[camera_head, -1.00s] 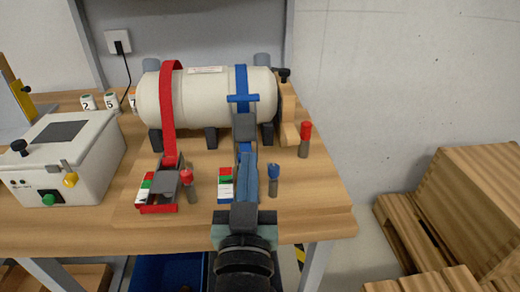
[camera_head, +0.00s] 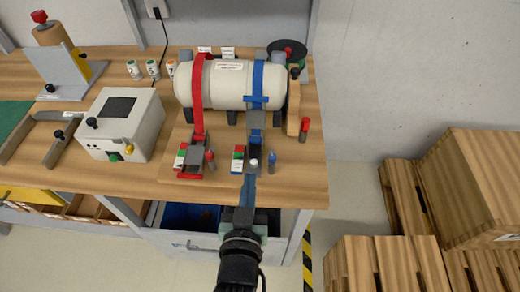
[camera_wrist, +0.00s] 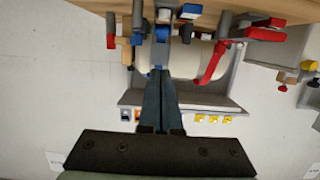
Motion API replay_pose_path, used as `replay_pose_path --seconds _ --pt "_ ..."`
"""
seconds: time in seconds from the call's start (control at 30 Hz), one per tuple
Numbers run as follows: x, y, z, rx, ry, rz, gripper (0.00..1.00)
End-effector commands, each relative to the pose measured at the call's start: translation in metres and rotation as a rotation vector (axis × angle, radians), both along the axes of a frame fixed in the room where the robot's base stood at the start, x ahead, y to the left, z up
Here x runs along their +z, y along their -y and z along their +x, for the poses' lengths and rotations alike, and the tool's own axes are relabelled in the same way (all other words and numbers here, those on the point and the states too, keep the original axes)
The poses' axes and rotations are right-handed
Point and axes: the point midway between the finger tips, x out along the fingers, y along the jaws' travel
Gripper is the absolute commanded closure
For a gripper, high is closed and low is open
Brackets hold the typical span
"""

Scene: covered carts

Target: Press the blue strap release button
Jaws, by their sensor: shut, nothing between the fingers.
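A blue strap (camera_head: 258,78) runs over a cream cylinder (camera_head: 225,84) on the bench. Below it is a grey buckle (camera_head: 255,122) with a blue crossbar. A blue-capped post (camera_head: 271,159) stands to the right in front of the buckle, and a small white-topped post (camera_head: 254,164) is left of it. I cannot tell for certain which part is the release button. My gripper (camera_head: 250,180) is shut and empty, pointing at the blue strap's fittings from the bench's front edge. In the wrist view its closed fingers (camera_wrist: 158,73) overlap the blue fittings; contact cannot be told.
A red strap (camera_head: 197,85) with its red-based buckle and a red-capped post (camera_head: 210,159) is to the left. Another red-capped post (camera_head: 304,127) stands to the right. A white box (camera_head: 122,122) is further left. Wooden crates (camera_head: 455,190) stand right of the bench.

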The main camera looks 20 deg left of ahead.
Motion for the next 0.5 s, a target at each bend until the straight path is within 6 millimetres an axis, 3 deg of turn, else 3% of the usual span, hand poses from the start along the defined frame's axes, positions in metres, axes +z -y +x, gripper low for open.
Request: replay_pose_path --seconds 0.5 --pt "0.0008 -0.0021 -0.0095 0.008 -0.027 -0.005 1.0"
